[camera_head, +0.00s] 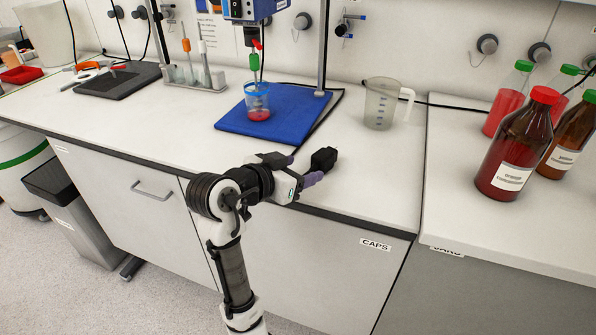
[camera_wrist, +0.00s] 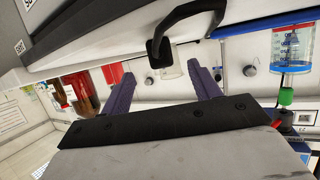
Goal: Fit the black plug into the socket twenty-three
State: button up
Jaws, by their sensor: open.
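The black plug (camera_head: 323,160) is close to the bench's front edge, just past my fingertips in the head view. In the wrist view the plug (camera_wrist: 158,52) appears beyond and between the two purple fingers, with its black cord arching away to the right. My gripper (camera_head: 304,169) is open, low over the front edge. Its fingers are wide apart in the wrist view (camera_wrist: 160,70), with nothing clamped between them. No number is readable, so I cannot tell which is twenty-three.
A blue mat (camera_head: 230,122) bears a stirrer stand and a beaker with red liquid (camera_head: 258,102). A clear measuring jug (camera_head: 380,104) stands right of it. Red and brown bottles (camera_head: 518,140) crowd the right bench. The bench front left of the mat is clear.

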aim_at(320, 155)
jog(key=b+x, duration=0.1)
jog(key=x, duration=0.7)
jog(key=shift+b, duration=0.4)
jog(key=c, duration=1.3)
notch_tip(320, 155, up, 5)
jog(key=p, duration=0.4)
jog(key=shift+r, duration=0.1)
jog(key=shift+w+a, duration=0.1)
jog(key=shift+a, duration=0.05)
